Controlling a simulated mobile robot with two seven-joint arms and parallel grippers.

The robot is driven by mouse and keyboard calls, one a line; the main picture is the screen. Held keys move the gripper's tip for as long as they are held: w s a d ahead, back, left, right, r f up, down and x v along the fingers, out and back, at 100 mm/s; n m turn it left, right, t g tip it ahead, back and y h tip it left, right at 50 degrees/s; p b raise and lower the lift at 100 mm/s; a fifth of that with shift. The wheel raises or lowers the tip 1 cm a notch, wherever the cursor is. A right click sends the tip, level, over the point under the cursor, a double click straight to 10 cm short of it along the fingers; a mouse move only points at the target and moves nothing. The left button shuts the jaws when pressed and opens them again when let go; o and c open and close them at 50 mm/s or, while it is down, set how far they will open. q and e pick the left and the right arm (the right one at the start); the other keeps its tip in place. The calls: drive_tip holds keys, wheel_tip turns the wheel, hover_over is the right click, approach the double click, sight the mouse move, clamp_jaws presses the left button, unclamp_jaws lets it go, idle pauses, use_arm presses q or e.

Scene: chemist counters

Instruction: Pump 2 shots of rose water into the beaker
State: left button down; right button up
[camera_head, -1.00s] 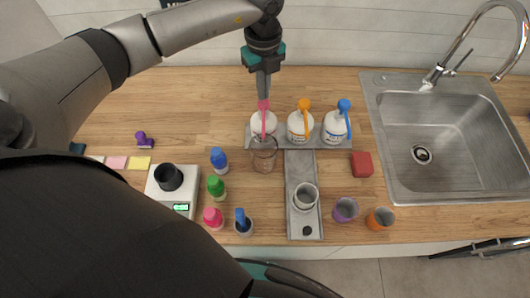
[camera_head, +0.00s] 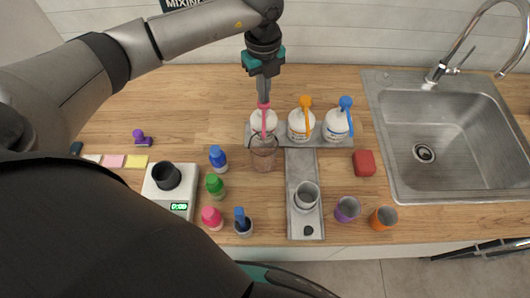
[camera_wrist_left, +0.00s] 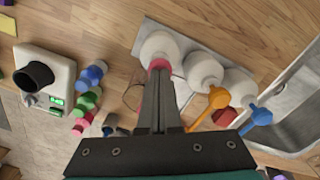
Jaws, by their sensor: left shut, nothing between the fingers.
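A white bottle with a pink pump (camera_head: 263,122) stands leftmost of three pump bottles on a grey tray. Its pink spout points toward the front, over a clear glass beaker (camera_head: 264,160) that stands upright just before it. My left gripper (camera_head: 263,97) is shut and empty, pointing down with its fingertips at the top of the pink pump head, seemingly touching it. In the left wrist view the fingers (camera_wrist_left: 159,72) cover much of the pink head, and the bottle's white body (camera_wrist_left: 158,44) shows behind. The beaker is mostly hidden there. My right gripper is out of view.
Orange (camera_head: 301,126) and blue (camera_head: 337,127) pump bottles stand close on the right. Small capped bottles (camera_head: 214,184) and a scale (camera_head: 155,199) with a black cup lie front left. A grey cup (camera_head: 306,196) stands in front, the sink (camera_head: 430,120) right.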

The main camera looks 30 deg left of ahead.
use_arm(q)
drive_tip(key=shift+f, duration=0.45)
drive_tip(key=shift+s+r, duration=0.1)
drive_tip(key=shift+r+p, duration=1.1)
drive_tip(key=shift+r, duration=0.4)
wheel_tip(320, 180, up, 6)
drive_tip(key=p, duration=0.4)
drive_tip(key=shift+p, duration=0.4)
